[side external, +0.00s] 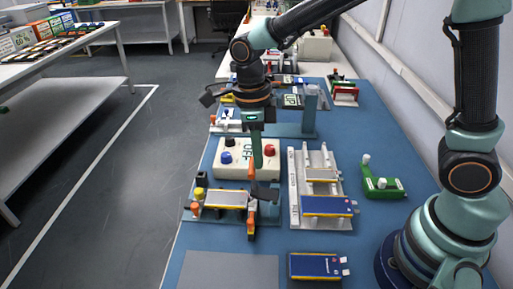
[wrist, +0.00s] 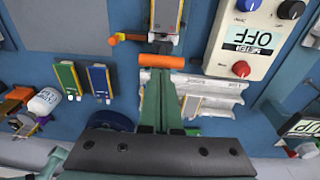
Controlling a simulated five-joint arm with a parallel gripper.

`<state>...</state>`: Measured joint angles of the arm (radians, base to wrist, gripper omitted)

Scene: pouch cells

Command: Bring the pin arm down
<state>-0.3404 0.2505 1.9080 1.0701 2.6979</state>
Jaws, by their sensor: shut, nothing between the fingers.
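The pin arm is a dark arm with an orange crossbar (side external: 251,172) on the test fixture, and the bar stands above the fixture's right end. The bar also shows in the wrist view (wrist: 162,61), across the view just beyond my fingertips. A pouch cell (side external: 226,198) lies in the fixture, left of the arm; its end shows in the wrist view (wrist: 168,14). My gripper (side external: 257,164) is shut and empty, pointing down close by the bar. I cannot tell whether it touches. An orange lever (wrist: 115,38) sits at the fixture's near side.
A grey rack (side external: 296,215) with cells lies to the right. A blue cell (side external: 314,266) lies in front, and a green block (side external: 384,187) farther right.

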